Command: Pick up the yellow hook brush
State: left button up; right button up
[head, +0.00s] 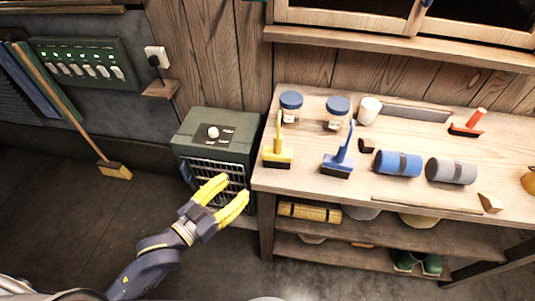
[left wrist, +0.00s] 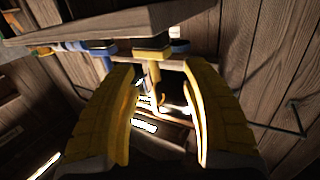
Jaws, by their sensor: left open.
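The yellow hook brush (head: 279,156) stands at the left front corner of the wooden workbench, its dark bristles down and its handle upright. In the left wrist view the yellow brush (left wrist: 153,72) shows beyond and between my two fingers. My left gripper (head: 234,187) has yellow fingers, spread apart with nothing between them. It is left of the bench and the brush, in front of the green cabinet. In the left wrist view my left gripper (left wrist: 161,75) is also open and apart from the brush. My right gripper is not in view.
A blue brush (head: 340,158) stands right of the yellow one, with blue-lidded jars (head: 291,104) behind. A blue roll (head: 398,163), a grey roll (head: 452,171) and a red-handled brush (head: 470,123) lie further right. The green cabinet (head: 214,128) stands left of the workbench (head: 295,187).

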aim_at(275, 148)
pick_arm(q)
notch_tip(275, 148, up, 5)
jog(key=s+h, duration=0.1)
jog(key=s, duration=0.1)
jog(key=x, duration=1.7)
jog(key=shift+w+d+r, duration=0.15)
jog(key=shift+d+r, duration=0.1)
jog(key=shift+d, duration=0.15)
grip_shut()
